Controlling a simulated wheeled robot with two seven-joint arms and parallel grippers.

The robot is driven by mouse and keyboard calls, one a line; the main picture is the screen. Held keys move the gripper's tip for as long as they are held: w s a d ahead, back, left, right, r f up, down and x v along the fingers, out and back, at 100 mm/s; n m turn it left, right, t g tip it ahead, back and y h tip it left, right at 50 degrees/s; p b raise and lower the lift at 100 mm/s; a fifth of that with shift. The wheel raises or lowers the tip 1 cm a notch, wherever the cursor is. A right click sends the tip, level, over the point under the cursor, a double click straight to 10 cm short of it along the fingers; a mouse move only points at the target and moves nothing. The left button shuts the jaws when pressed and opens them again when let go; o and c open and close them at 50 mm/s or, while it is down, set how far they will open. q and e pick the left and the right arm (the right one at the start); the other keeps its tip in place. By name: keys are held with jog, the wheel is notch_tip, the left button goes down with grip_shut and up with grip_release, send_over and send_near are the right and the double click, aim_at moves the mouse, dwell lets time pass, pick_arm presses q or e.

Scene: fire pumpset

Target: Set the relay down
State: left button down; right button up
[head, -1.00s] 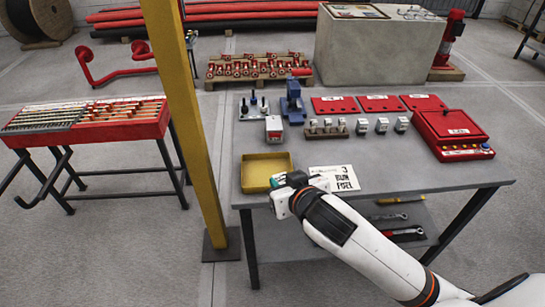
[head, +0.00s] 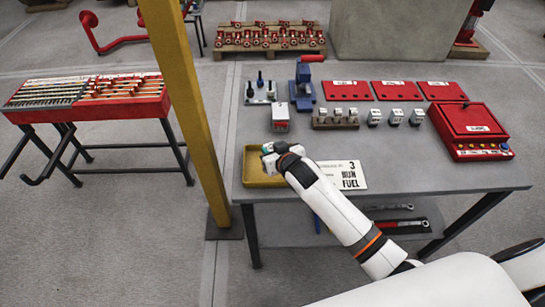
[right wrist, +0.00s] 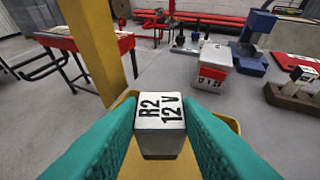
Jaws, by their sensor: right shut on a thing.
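The relay (right wrist: 161,112) is a small white block with "R2 12 V" on its top. In the right wrist view it sits between the two teal fingers of my right gripper (right wrist: 160,130), which is shut on it. In the head view my right gripper (head: 266,149) is over the yellow tray (head: 249,168) at the table's front left, and the relay cannot be told apart from the gripper. The tray's yellow floor and rim show below the relay in the right wrist view. I cannot tell if the relay touches the floor. My left gripper is not in view.
A paper card (head: 343,176) lies right of the tray. Behind are a white-and-red block (head: 280,118), a blue press (head: 304,85), a rack of small relays (head: 335,121), loose relays (head: 395,117) and a red box (head: 474,130). A yellow post (head: 184,100) stands left.

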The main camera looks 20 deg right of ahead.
jog(key=shift+a+f, duration=0.1)
jog(key=shift+f, duration=1.5)
jog(key=shift+f, duration=0.15)
jog(key=o, duration=1)
jog(key=shift+r, duration=0.25)
jog(key=shift+s, duration=0.35)
jog(key=v, duration=1.1)
jog(key=shift+s+r, duration=0.15)
